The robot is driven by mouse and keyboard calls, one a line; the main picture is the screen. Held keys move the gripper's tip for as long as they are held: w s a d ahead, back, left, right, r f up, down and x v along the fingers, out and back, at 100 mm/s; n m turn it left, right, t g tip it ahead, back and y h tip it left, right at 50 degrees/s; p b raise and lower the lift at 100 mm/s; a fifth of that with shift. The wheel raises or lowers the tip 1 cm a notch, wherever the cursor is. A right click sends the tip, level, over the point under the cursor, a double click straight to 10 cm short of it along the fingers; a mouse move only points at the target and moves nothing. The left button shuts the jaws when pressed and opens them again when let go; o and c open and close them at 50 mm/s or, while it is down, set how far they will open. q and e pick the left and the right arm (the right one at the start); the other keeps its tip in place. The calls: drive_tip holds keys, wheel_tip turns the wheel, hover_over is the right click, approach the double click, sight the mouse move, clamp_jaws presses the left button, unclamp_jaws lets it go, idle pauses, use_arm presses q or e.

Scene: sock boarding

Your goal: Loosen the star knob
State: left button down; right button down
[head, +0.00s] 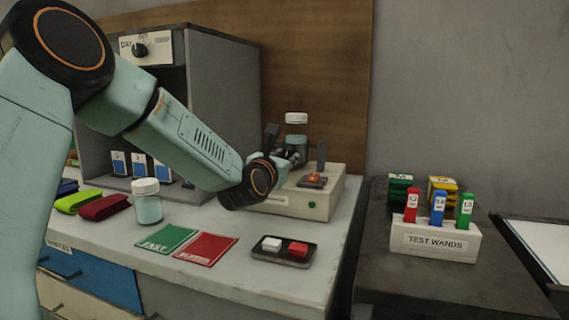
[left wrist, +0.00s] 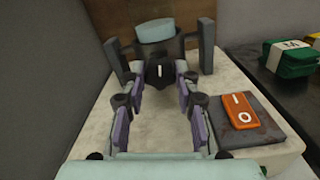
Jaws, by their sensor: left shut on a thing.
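The star knob (left wrist: 160,71) is dark with a white mark and sits on the front of a grey clamp on a cream machine (head: 325,203). In the left wrist view it lies between the fingertips of my left gripper (left wrist: 160,80), which is shut on it. In the head view my left gripper (head: 288,160) reaches over the machine and hides the knob. My right gripper is not in view.
An orange rocker switch (left wrist: 239,108) is on the machine beside my gripper. A tray (head: 283,260) with a white and a red block, green and red cards (head: 206,249) and a white-lidded jar (head: 147,202) are on the bench. A test wand rack (head: 435,240) stands right.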

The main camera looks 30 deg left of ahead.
use_arm(q)
drive_tip(key=shift+a+r+n, duration=0.1)
drive_tip(key=shift+r+n, duration=0.2)
drive_tip(key=shift+n, duration=0.1)
drive_tip(key=c, duration=1.4)
unclamp_jaws()
drive_tip(key=o, duration=0.4)
drive_tip(key=shift+f, duration=0.2)
drive_tip(key=shift+s+d+f, duration=0.1)
drive_tip(key=shift+s+d, duration=0.1)
drive_tip(key=shift+s, duration=0.3)
drive_tip(key=v, duration=0.6)
drive_tip(key=shift+s+d, duration=0.1)
drive_tip(key=shift+s, duration=0.1)
